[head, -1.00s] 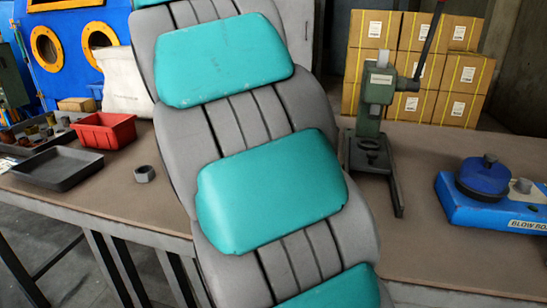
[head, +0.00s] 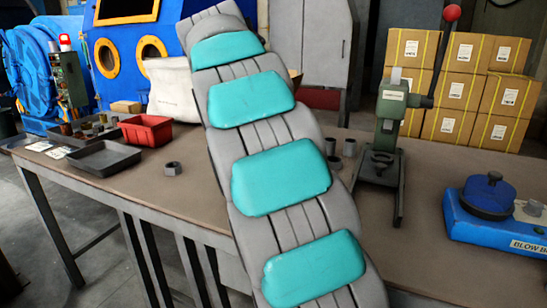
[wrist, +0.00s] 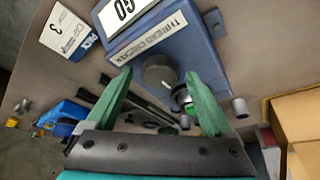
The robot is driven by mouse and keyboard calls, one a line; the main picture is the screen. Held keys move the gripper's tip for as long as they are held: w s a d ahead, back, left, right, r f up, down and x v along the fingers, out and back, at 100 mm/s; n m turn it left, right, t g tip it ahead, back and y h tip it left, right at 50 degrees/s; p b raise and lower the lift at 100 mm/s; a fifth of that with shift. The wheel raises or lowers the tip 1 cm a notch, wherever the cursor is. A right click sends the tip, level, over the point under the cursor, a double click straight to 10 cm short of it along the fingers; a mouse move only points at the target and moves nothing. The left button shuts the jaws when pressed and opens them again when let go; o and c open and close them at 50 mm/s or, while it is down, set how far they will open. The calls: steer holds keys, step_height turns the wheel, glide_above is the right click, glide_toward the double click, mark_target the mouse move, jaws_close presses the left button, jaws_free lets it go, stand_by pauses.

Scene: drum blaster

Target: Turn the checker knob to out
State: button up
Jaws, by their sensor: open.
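In the wrist view a blue thread checker box (wrist: 177,45) with a "THREAD CHECKER" label shows at the top. A round grey knob (wrist: 160,72) sits on it below the label, and its pointer setting is too small to read. My gripper (wrist: 158,75) has two green fingers spread apart, with the knob showing between their tips and nothing held. I cannot tell whether the fingers touch the box. A green and metal round part (wrist: 183,98) is partly hidden by the right finger. The head view does not show the checker or my gripper.
A white "GO" sign (wrist: 125,10) stands at the checker. A card (wrist: 70,30) lies left of it and a small grey cylinder (wrist: 240,107) right. In the head view, a green press (head: 388,125) and a blue blow box (head: 490,235) stand on the bench (head: 425,185).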

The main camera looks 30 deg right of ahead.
steer(key=c, duration=1.4)
steer(key=shift+o, duration=0.2)
